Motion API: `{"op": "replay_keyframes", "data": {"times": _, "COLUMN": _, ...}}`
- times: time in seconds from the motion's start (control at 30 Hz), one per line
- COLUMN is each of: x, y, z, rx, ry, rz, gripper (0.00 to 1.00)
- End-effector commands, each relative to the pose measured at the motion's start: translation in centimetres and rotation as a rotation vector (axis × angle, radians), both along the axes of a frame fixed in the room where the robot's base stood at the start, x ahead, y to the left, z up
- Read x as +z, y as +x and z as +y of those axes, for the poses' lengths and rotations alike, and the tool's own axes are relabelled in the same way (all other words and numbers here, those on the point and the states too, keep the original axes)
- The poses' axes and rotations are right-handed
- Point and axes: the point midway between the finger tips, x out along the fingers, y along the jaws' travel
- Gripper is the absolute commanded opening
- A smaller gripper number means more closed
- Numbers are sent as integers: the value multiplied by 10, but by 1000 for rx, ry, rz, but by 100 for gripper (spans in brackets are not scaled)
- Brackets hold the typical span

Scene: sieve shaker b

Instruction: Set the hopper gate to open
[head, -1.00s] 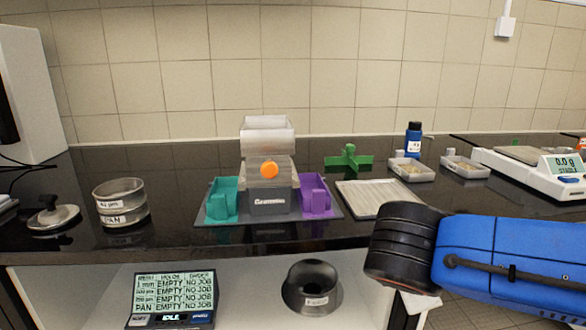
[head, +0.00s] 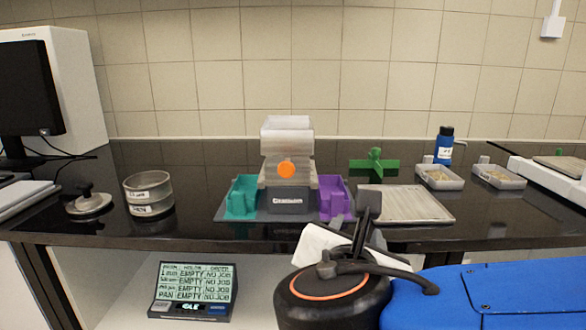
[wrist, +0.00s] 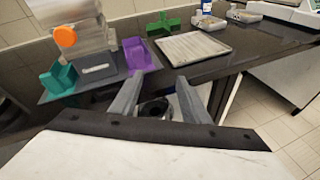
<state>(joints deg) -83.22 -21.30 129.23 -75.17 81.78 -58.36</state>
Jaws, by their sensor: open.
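The hopper (head: 287,140) is a translucent, greyish box on a dark grey base, at the middle of the counter in the head view. A round orange knob (head: 286,169) sits on its front face; it also shows at the upper left of the wrist view (wrist: 65,37). I cannot read the gate's setting from the knob. My gripper (head: 350,210) is open and empty, at the counter's front edge, below and right of the hopper. In the wrist view its two fingers (wrist: 160,95) are spread apart, with the hopper beyond them to the left.
A teal holder (head: 242,198) and a purple holder (head: 333,198) flank the hopper base. A ridged tray (head: 405,204), green cross-shaped piece (head: 375,166) and small trays (head: 440,177) stand to the right. Sieves (head: 149,194) and a lid (head: 89,203) are left. A display (head: 194,290) sits below.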

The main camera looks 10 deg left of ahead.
Motion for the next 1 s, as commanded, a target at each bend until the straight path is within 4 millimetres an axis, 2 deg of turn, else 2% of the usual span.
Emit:
{"op": "replay_keyframes", "data": {"times": 0.1, "x": 18, "y": -22, "z": 34, "rx": 100, "ry": -72, "rz": -74, "gripper": 42}}
{"op": "replay_keyframes", "data": {"times": 0.3, "x": 48, "y": -63, "z": 82, "rx": 238, "ry": -174, "rz": -205, "gripper": 42}}
{"op": "replay_keyframes", "data": {"times": 0.4, "x": 60, "y": -80, "z": 98, "rx": 286, "ry": -207, "rz": -257, "gripper": 42}}
{"op": "replay_keyframes", "data": {"times": 0.53, "x": 69, "y": -95, "z": 109, "rx": 319, "ry": -232, "rz": -299, "gripper": 42}}
{"op": "replay_keyframes", "data": {"times": 0.73, "x": 72, "y": -95, "z": 114, "rx": 329, "ry": -241, "rz": -314, "gripper": 42}}
{"op": "replay_keyframes", "data": {"times": 1.0, "x": 72, "y": -71, "z": 119, "rx": 325, "ry": -241, "rz": -312, "gripper": 42}}
